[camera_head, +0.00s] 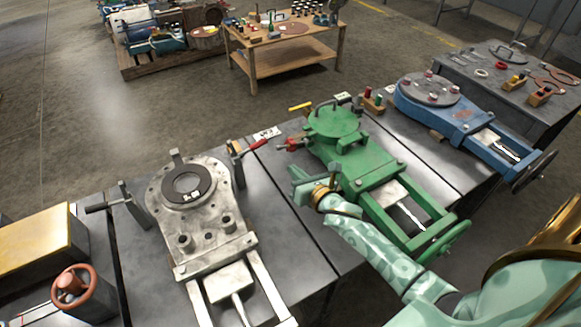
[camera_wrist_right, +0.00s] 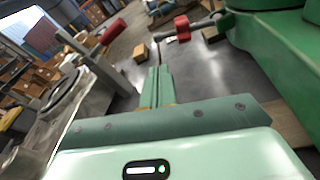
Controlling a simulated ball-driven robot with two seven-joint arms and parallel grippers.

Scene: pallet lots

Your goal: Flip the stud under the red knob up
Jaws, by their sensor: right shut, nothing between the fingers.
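A red knob (camera_head: 291,144) sits at the left side of the green valve body (camera_head: 352,160). It is on a stud that lies roughly level, sticking out from the body; the red knob (camera_wrist_right: 182,28) also shows in the right wrist view with the stud (camera_wrist_right: 205,21) beside it. My right gripper (camera_head: 298,176) is just in front of the knob, apart from it. In the wrist view its fingers (camera_wrist_right: 158,75) are together and empty, below and left of the knob. My left gripper is out of view.
A grey valve (camera_head: 197,215) stands left of my right gripper, with a red-gripped bar (camera_head: 257,144) on an upright post. A blue valve (camera_head: 450,108) stands to the right. A brown block (camera_wrist_right: 140,53) lies beyond my fingers. Bare bench shows between the grey and green valves.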

